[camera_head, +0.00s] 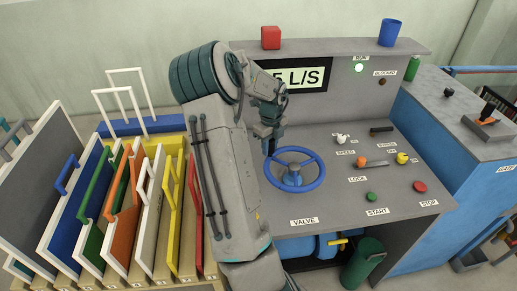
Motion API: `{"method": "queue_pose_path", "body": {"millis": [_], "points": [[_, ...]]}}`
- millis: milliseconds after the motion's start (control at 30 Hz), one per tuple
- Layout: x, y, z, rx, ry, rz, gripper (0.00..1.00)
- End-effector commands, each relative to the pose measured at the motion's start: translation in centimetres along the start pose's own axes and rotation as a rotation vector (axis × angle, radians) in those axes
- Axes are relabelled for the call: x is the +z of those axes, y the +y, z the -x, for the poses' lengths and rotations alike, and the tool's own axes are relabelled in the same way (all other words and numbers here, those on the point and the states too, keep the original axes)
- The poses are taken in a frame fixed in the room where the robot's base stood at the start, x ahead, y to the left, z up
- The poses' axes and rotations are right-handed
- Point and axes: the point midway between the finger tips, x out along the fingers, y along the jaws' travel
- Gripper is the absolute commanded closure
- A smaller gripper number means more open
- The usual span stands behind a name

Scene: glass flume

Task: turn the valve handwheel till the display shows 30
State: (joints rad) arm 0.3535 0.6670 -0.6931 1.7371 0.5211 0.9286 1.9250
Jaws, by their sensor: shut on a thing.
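The blue valve handwheel (313,182) lies on the grey console top, above the label VALVE. My gripper (268,149) is at the back left of its rim, pointing down, shut on the rim. The display (306,78) on the console's back panel is partly hidden by my arm. Only the end of its reading shows, a partly covered character and "L/S", so the number cannot be read.
A lock lever (373,164), START button (371,197) and STOP button (420,187) sit right of the wheel. A red block (271,38) and blue cup (389,32) stand on the ledge. Coloured panels fill a rack at left.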

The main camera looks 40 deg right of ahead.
Motion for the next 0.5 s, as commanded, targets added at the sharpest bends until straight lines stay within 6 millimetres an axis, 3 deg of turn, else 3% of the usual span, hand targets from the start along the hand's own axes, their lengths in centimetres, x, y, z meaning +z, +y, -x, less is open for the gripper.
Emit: {"method": "queue_pose_path", "body": {"millis": [100, 500], "points": [[-0.1, -1.3, 0.1, -0.007, 0.001, 0.001, 1.00], [0.1, -3.6, 0.1, -0.007, 0.004, 0.011, 1.00]]}}
